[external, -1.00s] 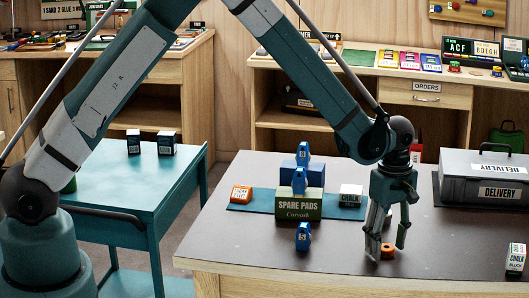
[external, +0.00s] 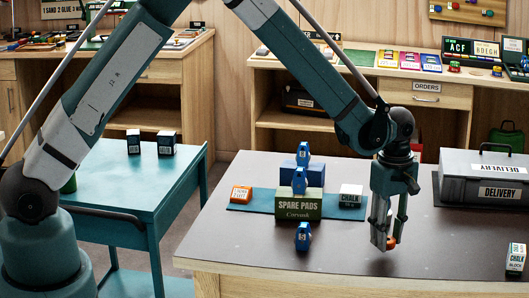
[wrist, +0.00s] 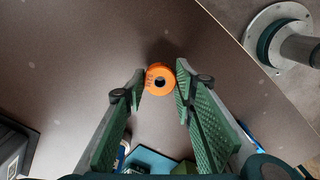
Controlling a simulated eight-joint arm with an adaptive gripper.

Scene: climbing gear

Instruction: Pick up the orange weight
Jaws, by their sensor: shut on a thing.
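The orange weight (wrist: 158,76) is a small ring-like piece with a dark centre hole and markings on its face. In the wrist view it sits between the fingertips of my gripper (wrist: 160,84), one finger against each side. In the external view my gripper (external: 388,243) hangs over the dark tabletop (external: 340,240), and only a bit of the orange weight (external: 391,241) shows by the fingers; the rest is hidden behind them. My gripper is shut on the weight and holds it a little above the table.
A green SPARE PADS box (external: 298,207) with blue pieces stands left on a blue mat (external: 240,207). A CHALK box (external: 351,196) stands beside it. A grey DELIVERY case (external: 485,178) is at the right. A chalk block box (external: 516,259) stands at the front right corner.

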